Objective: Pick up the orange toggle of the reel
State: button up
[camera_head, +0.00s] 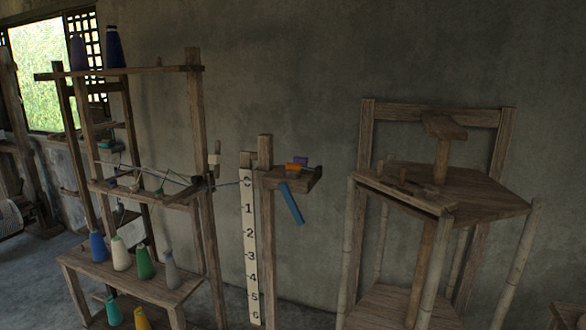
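An orange toggle (296,165) sits on the small wooden block shelf (291,180) at the top of a post, right of the numbered scale. A purple piece (301,160) is just behind it, and a blue bar (291,204) hangs at a tilt below the shelf's front. A dark part is at the shelf's right end, too small to make out. The toggle's lower side is partly hidden. My gripper is not in view.
A white numbered scale (250,245) stands left of the post. The wooden loom rack (196,120) holds thread cones on the left. A wooden stand (480,195) with bamboo legs is at right. Bare floor shows at lower left.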

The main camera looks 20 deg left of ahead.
aim_at(288, 166)
jog(key=i+j+u, duration=0.1)
jog(key=u, duration=0.35)
jog(key=i+u, duration=0.2)
jog(key=u, duration=0.25)
jog(key=i+u, duration=0.15)
jog(key=u, duration=0.35)
